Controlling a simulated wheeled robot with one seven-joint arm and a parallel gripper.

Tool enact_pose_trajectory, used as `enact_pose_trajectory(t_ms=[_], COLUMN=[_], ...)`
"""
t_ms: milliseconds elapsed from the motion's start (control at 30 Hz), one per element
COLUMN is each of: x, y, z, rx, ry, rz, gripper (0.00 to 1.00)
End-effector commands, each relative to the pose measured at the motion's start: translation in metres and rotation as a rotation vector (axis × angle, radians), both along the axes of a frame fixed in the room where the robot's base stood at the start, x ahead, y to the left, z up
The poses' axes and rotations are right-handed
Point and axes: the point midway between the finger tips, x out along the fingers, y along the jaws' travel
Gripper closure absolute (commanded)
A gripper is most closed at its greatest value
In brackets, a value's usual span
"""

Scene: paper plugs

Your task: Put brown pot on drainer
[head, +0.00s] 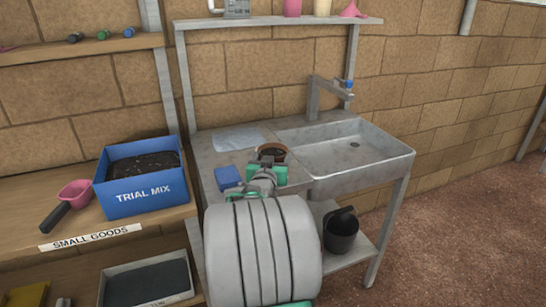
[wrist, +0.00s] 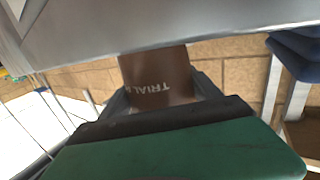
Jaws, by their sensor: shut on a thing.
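The brown pot (head: 271,151) is upright at the grey drainer (head: 205,155), the flat area left of the sink basin. My gripper (head: 267,172) is shut on the pot from the front, and its green parts hide much of the pot in the head view. In the wrist view, which is upside down, the pot (wrist: 160,78) shows inverted white lettering between the fingers. Its base meets the grey surface (wrist: 120,40) in that picture; I cannot tell if it touches or hovers just above.
A blue block (head: 228,178) lies left of my gripper. A pale sheet (head: 238,138) lies behind it on the drainer. The basin (head: 345,155) is to the right, with a tap (head: 318,95) behind. A blue soil box (head: 140,195) stands on the left shelf. A black bucket (head: 341,232) sits below.

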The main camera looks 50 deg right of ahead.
Motion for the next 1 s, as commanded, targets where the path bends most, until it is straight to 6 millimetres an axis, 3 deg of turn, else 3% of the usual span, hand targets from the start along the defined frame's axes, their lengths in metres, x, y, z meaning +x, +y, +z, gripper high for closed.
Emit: enact_pose_trajectory(t_ms=[167, 200, 433, 767, 1000], x=[0.0, 0.0, 0.0, 0.0, -0.023], y=[0.0, 0.0, 0.0, 0.0, 0.046], z=[-0.004, -0.003, -0.003, 0.003, 0.004], rx=[0.0, 0.0, 0.0, 0.001, -0.001], ry=[0.0, 0.0, 0.0, 0.0, -0.002], rz=[0.0, 0.0, 0.0, 0.0, 0.005], gripper=[0.67, 0.26, 0.07, 0.06, 0.06])
